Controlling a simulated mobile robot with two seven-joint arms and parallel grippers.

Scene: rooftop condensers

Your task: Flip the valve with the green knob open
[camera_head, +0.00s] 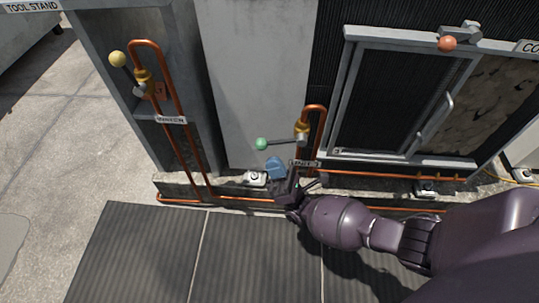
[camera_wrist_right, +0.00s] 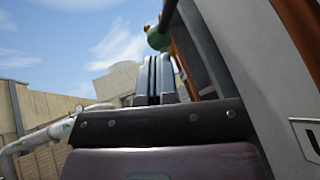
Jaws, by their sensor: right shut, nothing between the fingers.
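The green knob (camera_head: 261,144) is on the end of a grey lever that points left, roughly level, from a brass valve (camera_head: 301,132) on a copper pipe loop. My right gripper (camera_head: 276,166) is just below the lever, between the knob and the pipe, and looks apart from both. Its fingers are shut and empty. In the right wrist view the shut fingers (camera_wrist_right: 156,80) point up, with the green knob (camera_wrist_right: 158,38) just beyond their tips. My left gripper is not in view.
A valve with a yellow knob (camera_head: 118,59) is on another pipe loop at left. An orange knob (camera_head: 447,44) sits on a latch above the framed panel at right. Copper pipes (camera_head: 235,201) run low along the wall. A flat grey panel (camera_head: 255,80) stands behind the lever.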

